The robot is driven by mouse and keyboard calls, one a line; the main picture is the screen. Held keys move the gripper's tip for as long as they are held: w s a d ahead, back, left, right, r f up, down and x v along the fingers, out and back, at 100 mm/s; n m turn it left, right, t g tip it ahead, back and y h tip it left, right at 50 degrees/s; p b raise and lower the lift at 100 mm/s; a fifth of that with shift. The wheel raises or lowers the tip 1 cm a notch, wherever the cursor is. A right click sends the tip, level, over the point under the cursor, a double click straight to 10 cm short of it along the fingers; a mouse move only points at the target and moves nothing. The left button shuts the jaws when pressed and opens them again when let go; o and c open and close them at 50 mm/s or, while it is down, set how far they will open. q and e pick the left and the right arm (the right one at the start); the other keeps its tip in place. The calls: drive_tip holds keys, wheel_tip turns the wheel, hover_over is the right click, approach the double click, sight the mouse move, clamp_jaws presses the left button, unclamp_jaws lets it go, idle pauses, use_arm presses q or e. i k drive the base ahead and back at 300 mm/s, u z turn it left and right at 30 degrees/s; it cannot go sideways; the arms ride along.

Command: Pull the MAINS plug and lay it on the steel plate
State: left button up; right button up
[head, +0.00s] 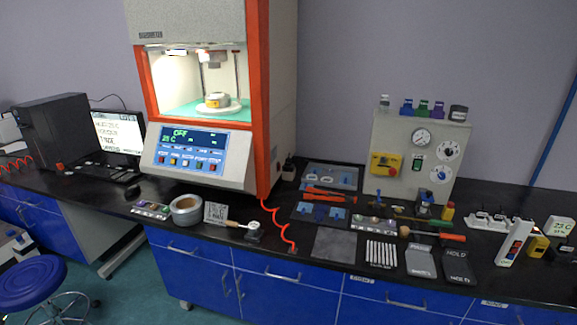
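A flat grey square plate (335,245), which looks like the steel plate, lies bare near the front edge of the black bench. No plug can be surely picked out as the MAINS plug, because no such label is readable. A small dark and blue item (425,209) sits at the foot of the grey control box (391,140), too small to tell what it is. A white strip with dark fittings (493,221) lies at the right. Neither of my grippers is in view.
The rheometer (204,155) stands at the back, its display reading OFF. A red coiled cord (279,224) runs down to the bench front. A red-handled tool (452,238), a slotted plate (381,253) and a dark HOLD plate (458,267) lie right of the grey plate.

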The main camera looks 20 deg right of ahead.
sight(337, 243)
drive_tip(key=k, duration=0.55)
drive_tip(key=z, duration=0.7)
drive_tip(key=i, duration=1.5)
drive_tip(key=u, duration=0.35)
